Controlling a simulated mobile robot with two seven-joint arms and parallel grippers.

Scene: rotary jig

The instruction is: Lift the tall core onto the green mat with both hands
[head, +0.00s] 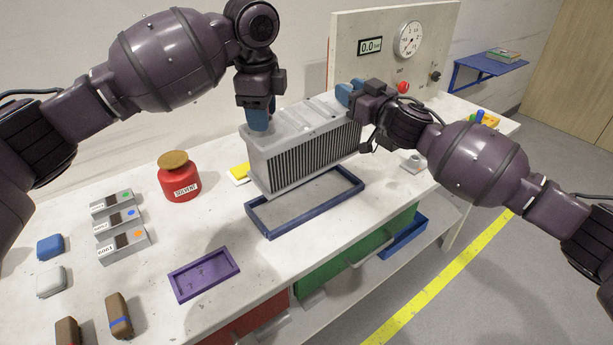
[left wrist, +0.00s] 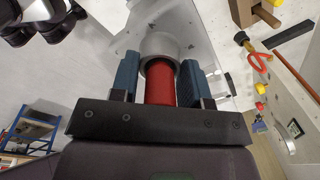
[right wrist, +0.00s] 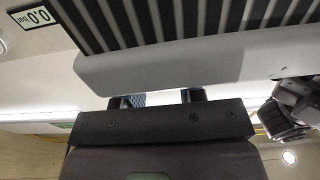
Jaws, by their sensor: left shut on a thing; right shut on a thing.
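The tall core (head: 305,145) is a grey, ribbed block with a pale top. It stands upright between my grippers, behind or above the blue-rimmed tray (head: 290,222); I cannot tell whether its underside touches anything. My left gripper (head: 258,118) points down at the core's left end. The left wrist view shows its blue fingers on both sides of a red, grey-ringed round part (left wrist: 160,80). My right gripper (head: 350,93) is shut at the core's right end; the core's ribbed side (right wrist: 180,20) fills the top of the right wrist view. I see no green mat.
A red solvent jar (head: 179,178) stands left of the core. Labelled blocks (head: 122,244) and a purple tray (head: 204,274) lie nearer the front left. A gauge panel (head: 395,45) rises behind. A green drawer (head: 340,262) is below the table edge. A yellow item (head: 239,173) lies by the core.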

